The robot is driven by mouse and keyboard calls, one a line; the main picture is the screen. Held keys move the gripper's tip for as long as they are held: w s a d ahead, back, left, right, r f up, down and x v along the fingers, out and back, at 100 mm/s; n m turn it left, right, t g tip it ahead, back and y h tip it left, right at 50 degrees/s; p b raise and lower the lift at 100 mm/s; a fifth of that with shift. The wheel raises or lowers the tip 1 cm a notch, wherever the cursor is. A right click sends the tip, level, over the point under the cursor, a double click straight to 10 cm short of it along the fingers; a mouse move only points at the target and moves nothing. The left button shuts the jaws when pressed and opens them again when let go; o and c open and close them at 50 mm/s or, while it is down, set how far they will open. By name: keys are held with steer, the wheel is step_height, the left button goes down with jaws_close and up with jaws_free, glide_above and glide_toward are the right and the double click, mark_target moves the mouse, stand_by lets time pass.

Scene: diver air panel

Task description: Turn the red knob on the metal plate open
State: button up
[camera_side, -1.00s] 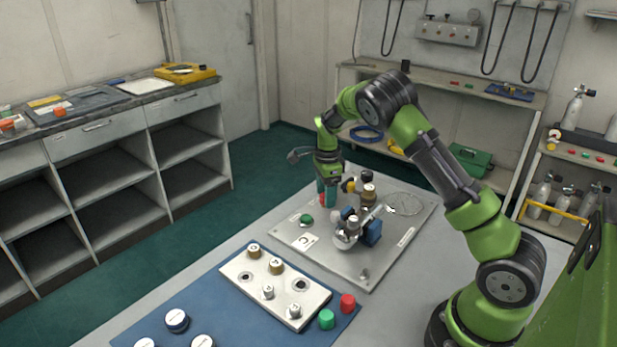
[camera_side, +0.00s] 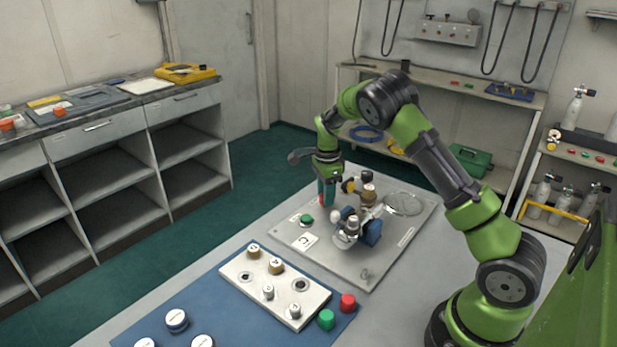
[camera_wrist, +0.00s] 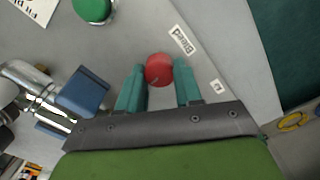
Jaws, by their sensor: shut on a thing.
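The red knob (camera_wrist: 158,69) sits on the metal plate (camera_side: 292,219) near its back left edge. In the wrist view it lies between the two teal fingertips of my gripper (camera_wrist: 160,77), with a line mark on its top. In the side view my gripper (camera_side: 326,198) points down at the plate and hides most of the red knob (camera_side: 321,201). My gripper is shut on the knob.
A green knob (camera_side: 306,219) is on the same plate, in front of the red one. A valve assembly with a blue block (camera_side: 371,232) stands close to the right of my gripper. A loose red cap (camera_side: 348,303) and green cap (camera_side: 327,319) lie near the white block.

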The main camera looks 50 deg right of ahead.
steer(key=n, duration=0.3)
steer(key=shift+n, duration=0.3)
steer(key=n, duration=0.3)
steer(key=shift+n, duration=0.4)
steer(key=n, duration=0.3)
steer(key=shift+w+r+n, duration=0.1)
steer(key=shift+n, duration=0.2)
steer(key=n, duration=0.4)
steer(key=o, duration=1)
steer(key=shift+o, duration=0.2)
step_height(320, 180, up, 17)
